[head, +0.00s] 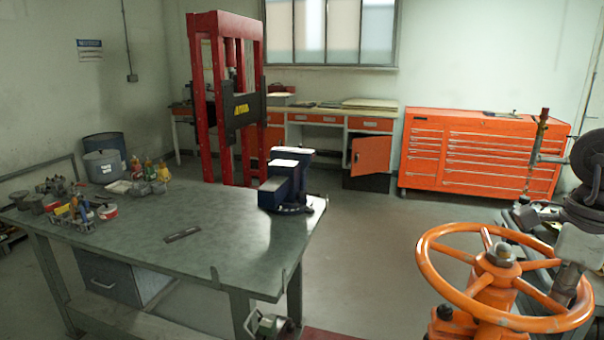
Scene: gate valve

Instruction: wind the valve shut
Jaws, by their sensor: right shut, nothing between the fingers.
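The valve's orange handwheel (431,268) is at the lower right, lying nearly flat, with spokes meeting at a grey hub nut (503,253). Orange valve body shows below the hub. My right gripper (567,290) comes down from the right edge to the wheel's right side. Its fingers are shut with nothing held between them. They appear inside the rim's outline, near the right spoke; I cannot tell whether they touch the wheel. My left gripper is not in view.
A green-topped workbench (130,240) with a blue vise (285,185) fills the left. A red press (205,100) and an orange tool cabinet (480,150) stand behind. Open floor lies between workbench and wheel. Another cluttered bench is behind the wheel at right.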

